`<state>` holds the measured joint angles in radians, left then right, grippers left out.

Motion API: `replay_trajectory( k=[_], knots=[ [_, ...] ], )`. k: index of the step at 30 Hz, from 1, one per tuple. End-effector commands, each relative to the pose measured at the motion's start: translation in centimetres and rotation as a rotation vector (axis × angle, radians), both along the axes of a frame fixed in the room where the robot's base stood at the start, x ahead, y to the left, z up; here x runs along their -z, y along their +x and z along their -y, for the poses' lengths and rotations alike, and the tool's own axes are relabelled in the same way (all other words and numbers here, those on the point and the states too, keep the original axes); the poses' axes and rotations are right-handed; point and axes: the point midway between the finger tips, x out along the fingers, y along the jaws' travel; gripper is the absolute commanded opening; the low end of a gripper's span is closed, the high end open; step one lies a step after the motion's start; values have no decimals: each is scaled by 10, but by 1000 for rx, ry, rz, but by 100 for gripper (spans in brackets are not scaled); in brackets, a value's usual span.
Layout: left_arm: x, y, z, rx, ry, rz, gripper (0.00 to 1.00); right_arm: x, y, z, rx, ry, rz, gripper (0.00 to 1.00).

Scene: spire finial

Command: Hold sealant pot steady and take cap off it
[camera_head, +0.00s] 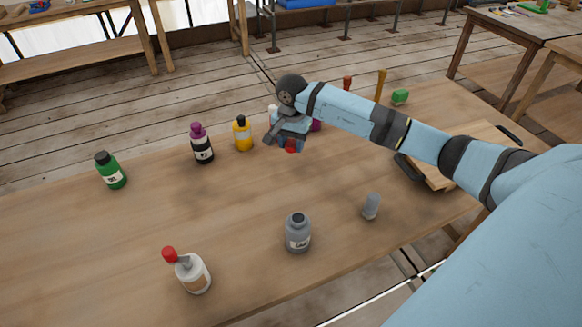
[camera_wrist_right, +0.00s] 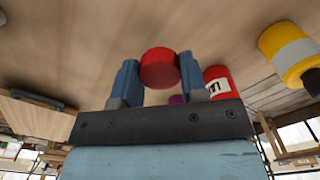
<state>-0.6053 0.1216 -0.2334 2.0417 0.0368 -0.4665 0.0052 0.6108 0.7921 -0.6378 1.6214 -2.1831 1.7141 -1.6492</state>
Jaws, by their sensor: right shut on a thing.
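My right gripper (camera_head: 288,142) is at the far side of the table, shut on a red cylindrical piece (camera_wrist_right: 159,68); its fingers (camera_wrist_right: 159,82) hold it from both sides. The red piece also shows below the gripper in the head view (camera_head: 291,147). I cannot tell if it is a cap or joined to something. No label clearly reads as sealant. A grey pot (camera_head: 297,234) with a dark top and a white label stands upright at the front middle. A white bottle (camera_head: 192,274) with a red tip stands front left. My left gripper is not in view.
Green (camera_head: 111,171), black-and-purple (camera_head: 202,145) and yellow (camera_head: 242,134) bottles stand along the far left. A small grey rounded piece (camera_head: 371,206) stands right of the pot. A wooden tray (camera_head: 440,178) lies at right. A labelled red container (camera_wrist_right: 218,80) is near my right gripper. The middle is clear.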

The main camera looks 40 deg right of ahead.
Motion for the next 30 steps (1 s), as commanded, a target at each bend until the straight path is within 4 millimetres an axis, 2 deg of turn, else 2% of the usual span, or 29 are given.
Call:
replay_trajectory(
  k=[1,3,6,13,19,30],
  knots=[
    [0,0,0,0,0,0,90,14,-1,0,2,0,-5,11],
    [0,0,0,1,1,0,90,29,-1,-1,0,2,-4,11],
    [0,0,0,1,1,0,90,43,-1,0,1,1,-2,11],
    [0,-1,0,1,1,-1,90,59,0,0,0,1,-2,11],
    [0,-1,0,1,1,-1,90,89,-1,-1,0,1,-3,11],
    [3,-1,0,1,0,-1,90,97,0,0,-1,-1,1,11]
  ],
)
